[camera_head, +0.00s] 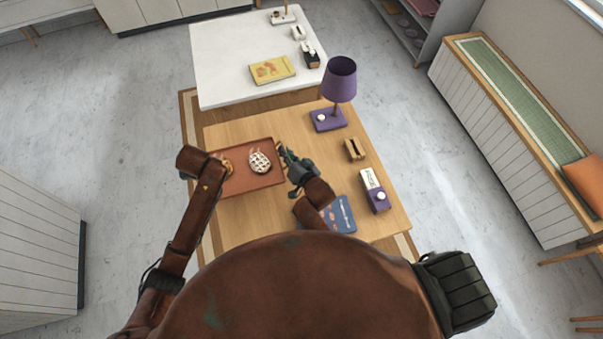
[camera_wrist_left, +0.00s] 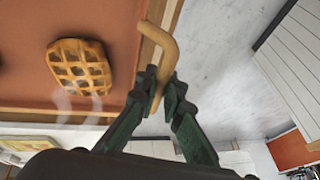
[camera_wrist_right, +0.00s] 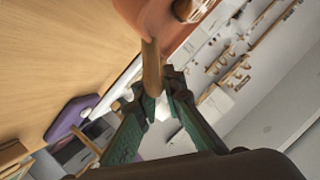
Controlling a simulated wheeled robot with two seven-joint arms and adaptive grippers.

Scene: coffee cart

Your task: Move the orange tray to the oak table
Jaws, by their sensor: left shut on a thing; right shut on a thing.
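The orange tray (camera_head: 247,181) is over the left part of the oak table (camera_head: 240,222); I cannot tell whether it touches the top. A round lattice pastry (camera_head: 260,162) and a waffle (camera_wrist_left: 79,67) lie on it; the waffle is partly hidden by my left wrist in the head view. My left gripper (camera_wrist_left: 160,92) is shut on the tan handle (camera_wrist_left: 165,50) at the tray's left end. My right gripper (camera_head: 286,154) is shut on the handle at the right end, seen in the right wrist view (camera_wrist_right: 150,58).
A purple lamp (camera_head: 339,80), a small wooden holder (camera_head: 354,150), a white-and-purple block (camera_head: 374,190) and a blue booklet (camera_head: 340,214) stand or lie on the table's right side. A white table (camera_head: 225,75) with a yellow book (camera_head: 271,69) adjoins behind.

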